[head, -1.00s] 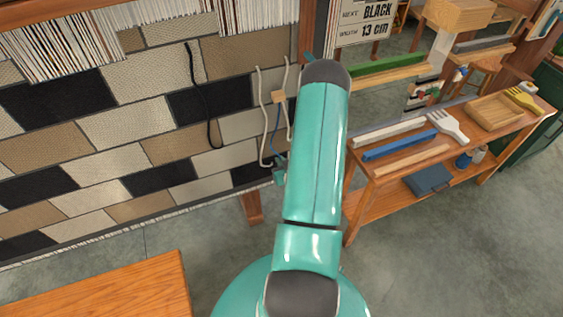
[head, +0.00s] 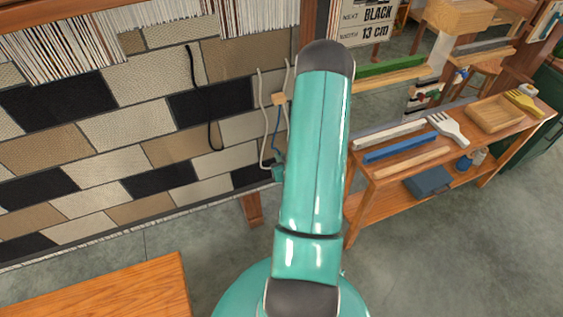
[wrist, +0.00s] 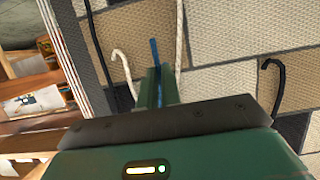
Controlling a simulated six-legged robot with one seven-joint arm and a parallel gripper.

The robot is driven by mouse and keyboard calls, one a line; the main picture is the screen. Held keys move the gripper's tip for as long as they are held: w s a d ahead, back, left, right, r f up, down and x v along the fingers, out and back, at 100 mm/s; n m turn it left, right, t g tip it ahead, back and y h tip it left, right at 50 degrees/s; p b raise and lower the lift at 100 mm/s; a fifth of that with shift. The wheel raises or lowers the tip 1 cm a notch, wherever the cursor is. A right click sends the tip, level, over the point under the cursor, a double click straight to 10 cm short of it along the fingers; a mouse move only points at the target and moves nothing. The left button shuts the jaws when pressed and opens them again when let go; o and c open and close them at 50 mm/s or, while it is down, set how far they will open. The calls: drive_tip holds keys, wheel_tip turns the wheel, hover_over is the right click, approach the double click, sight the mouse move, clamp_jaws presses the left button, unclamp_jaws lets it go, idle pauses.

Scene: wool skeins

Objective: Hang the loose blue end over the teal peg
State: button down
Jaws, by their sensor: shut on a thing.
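The blue end (head: 276,128) is a thin strand in front of the woven cloth in the head view, running down from near a small tan block (head: 279,98) to my gripper (head: 279,173). In the wrist view the blue end (wrist: 155,52) rises from between the teal fingers of my gripper (wrist: 157,85), which are shut on it. Most of my gripper is behind my arm in the head view. I cannot make out the teal peg in either current view.
Pale cords (head: 263,120) hang close around the blue end. A black cord (head: 212,110) hangs further left on the woven cloth (head: 120,130). A wooden bench (head: 465,140) with combs and bars stands at the right. A wooden top (head: 100,290) is at the lower left.

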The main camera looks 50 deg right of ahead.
wheel_tip(320, 180, up, 20)
drive_tip(key=a, duration=0.2)
drive_tip(key=shift+w+a, duration=0.3)
idle(0.7)
drive_tip(key=shift+r, duration=0.1)
wheel_tip(320, 180, up, 21)
drive_tip(key=shift+f, duration=0.2)
idle(1.1)
